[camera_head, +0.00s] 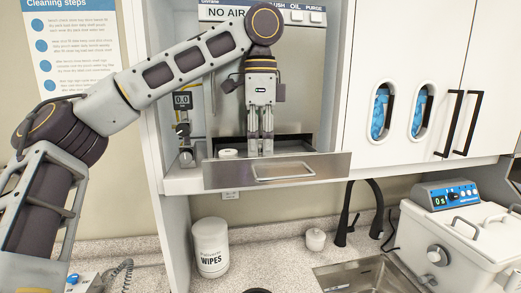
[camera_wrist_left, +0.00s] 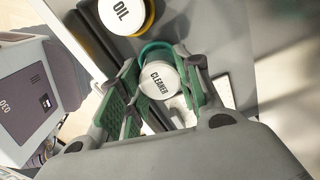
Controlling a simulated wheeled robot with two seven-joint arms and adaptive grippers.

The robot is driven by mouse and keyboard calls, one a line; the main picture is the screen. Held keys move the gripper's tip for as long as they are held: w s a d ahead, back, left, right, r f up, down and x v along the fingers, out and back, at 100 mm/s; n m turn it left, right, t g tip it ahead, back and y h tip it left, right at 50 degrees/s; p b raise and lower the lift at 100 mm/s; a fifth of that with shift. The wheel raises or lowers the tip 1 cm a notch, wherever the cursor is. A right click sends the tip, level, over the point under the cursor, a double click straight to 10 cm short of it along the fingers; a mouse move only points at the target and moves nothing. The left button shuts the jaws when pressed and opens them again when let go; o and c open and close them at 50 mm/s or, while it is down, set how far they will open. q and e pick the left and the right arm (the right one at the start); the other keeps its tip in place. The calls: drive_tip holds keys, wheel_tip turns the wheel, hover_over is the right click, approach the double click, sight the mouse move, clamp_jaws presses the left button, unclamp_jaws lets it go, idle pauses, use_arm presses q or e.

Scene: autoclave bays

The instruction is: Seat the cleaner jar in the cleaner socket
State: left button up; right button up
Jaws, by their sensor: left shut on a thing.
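The cleaner jar shows in the left wrist view as a round white lid (camera_wrist_left: 158,84) marked CLEANER. It lies between the green-padded fingers of my left gripper (camera_wrist_left: 160,72), which is shut on it. A teal ring (camera_wrist_left: 155,50) shows at the lid's far edge; I cannot tell whether it belongs to the jar or the socket. In the head view my left gripper (camera_head: 260,150) points straight down into the open drawer (camera_head: 278,173). The drawer front hides the jar's lower part and the socket, so I cannot tell how deep it sits. My right gripper is out of view.
A white OIL lid (camera_wrist_left: 122,12) with a yellow rim stands close by in the wrist view. A white round lid (camera_head: 228,153) shows left of the gripper in the drawer. Cabinet walls flank the bay. A wipes tub (camera_head: 211,248) stands on the counter below.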

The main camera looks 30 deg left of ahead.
sight(261, 141)
use_arm(q)
drive_tip(key=shift+f, duration=0.85)
drive_tip(key=o, duration=0.8)
drive_tip(key=shift+f, duration=0.1)
wheel_tip(261, 141, up, 12)
idle(1.3)
idle(0.8)
